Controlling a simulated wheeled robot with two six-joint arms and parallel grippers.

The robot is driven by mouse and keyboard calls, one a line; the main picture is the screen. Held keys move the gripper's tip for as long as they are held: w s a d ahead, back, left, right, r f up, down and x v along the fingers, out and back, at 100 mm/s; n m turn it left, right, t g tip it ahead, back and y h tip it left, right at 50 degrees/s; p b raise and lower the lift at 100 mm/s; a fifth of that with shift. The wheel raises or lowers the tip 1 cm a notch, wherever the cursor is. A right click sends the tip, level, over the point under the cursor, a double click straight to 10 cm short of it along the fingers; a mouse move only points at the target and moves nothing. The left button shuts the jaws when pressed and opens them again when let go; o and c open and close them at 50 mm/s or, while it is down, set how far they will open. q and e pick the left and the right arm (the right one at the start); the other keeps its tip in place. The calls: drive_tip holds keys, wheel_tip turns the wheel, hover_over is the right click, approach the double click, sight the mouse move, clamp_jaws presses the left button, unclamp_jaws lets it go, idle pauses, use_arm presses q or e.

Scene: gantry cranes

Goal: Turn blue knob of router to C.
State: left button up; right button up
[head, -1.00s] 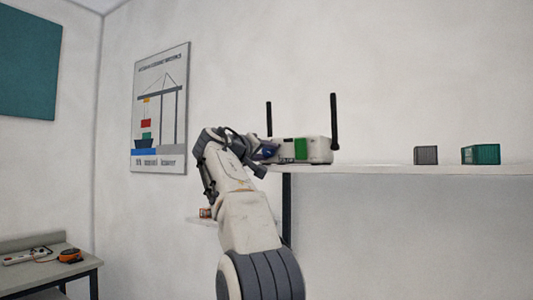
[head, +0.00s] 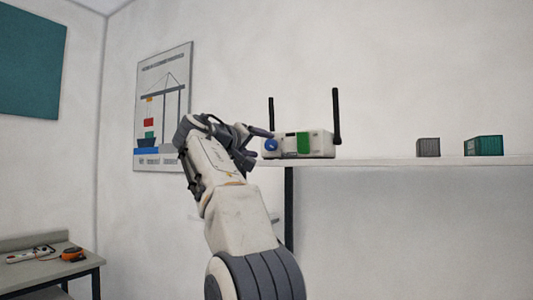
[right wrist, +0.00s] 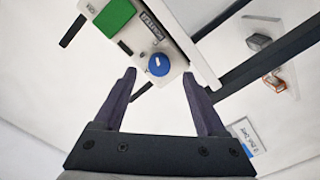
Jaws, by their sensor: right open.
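The white router (head: 324,144) with a green panel and two black antennas stands on the wall shelf in the head view. Its blue knob (head: 271,145) is on the left part of its front. In the right wrist view the blue knob (right wrist: 158,65) shows a small white mark, and the lettering beside it is too small to read surely. My right gripper (head: 262,144) is open and empty, just left of the knob in the head view. In the right wrist view its fingers (right wrist: 160,76) are spread, with the knob beyond the tips and apart from them. My left gripper is not in view.
The white shelf (head: 400,162) also holds a grey container (head: 428,147) and a teal container (head: 483,146) at the right. A side table (head: 50,262) with an orange tool (head: 72,254) stands at the lower left. A crane poster (head: 163,100) hangs behind my arm.

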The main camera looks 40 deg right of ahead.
drive_tip(key=b+v, duration=0.1)
drive_tip(key=v, duration=0.4)
idle(0.4)
